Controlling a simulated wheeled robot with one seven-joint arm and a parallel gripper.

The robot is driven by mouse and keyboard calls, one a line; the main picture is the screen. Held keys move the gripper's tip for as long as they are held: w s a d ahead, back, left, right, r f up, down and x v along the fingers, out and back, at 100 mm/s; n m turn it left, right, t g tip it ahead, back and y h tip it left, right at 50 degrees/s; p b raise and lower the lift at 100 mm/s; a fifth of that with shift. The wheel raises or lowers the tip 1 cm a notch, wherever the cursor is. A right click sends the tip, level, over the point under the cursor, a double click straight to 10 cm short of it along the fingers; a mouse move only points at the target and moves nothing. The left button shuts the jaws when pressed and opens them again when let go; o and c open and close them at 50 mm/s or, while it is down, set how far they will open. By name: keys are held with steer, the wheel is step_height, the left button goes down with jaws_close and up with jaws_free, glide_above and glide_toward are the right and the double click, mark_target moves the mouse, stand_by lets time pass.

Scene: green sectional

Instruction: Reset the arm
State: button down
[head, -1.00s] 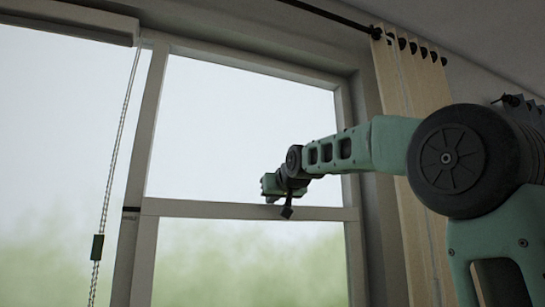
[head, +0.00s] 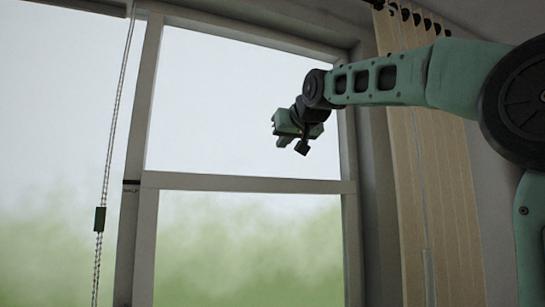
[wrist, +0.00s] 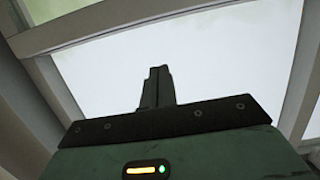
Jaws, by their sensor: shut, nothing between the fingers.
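My arm comes in from the right in the head view, green with dark round joints. My gripper (head: 285,125) is at its far end, in front of the upper window pane (head: 225,110). In the wrist view, the gripper's fingers (wrist: 158,87) are pressed together as one narrow dark green block, with nothing between them. The bright pane and part of the window frame show beyond them. In the head view the finger tips are small.
The window frame (head: 250,183) spans the middle of the head view. A pull cord (head: 115,110) with a green piece hangs at the left. A beige curtain (head: 435,190) hangs at the right, behind my arm. Space before the panes looks clear.

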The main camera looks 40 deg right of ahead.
steer(key=shift+s, duration=0.2)
steer(key=w+a+f+n+g+y, duration=0.3)
steer(key=a+f+n+g+y, duration=0.15)
steer(key=a+f, duration=1.3)
steer(key=s+a+f+n+g+y, duration=0.1)
steer(key=s+a+f, duration=0.25)
steer(key=f, duration=0.45)
steer(key=s+a+f+n+g+y, duration=0.1)
steer(key=s+a+f+g, duration=0.15)
steer(key=a+f, duration=0.35)
steer(key=s+a+f+n+g+h, duration=0.1)
steer(key=s+a+f+n+g, duration=0.1)
steer(key=s+f, duration=0.9)
steer(key=s+a+f+n+g, duration=0.1)
steer(key=s+f+g, duration=0.3)
steer(key=s+f, duration=0.8)
steer(key=shift+s+a+n+g+h, duration=0.35)
steer(key=shift+s+n, duration=0.3)
steer(key=shift+s, duration=0.6)
steer(key=c, duration=2.1)
jaws_free()
steer(key=shift+a+f, duration=0.1)
steer(key=shift+c, duration=0.2)
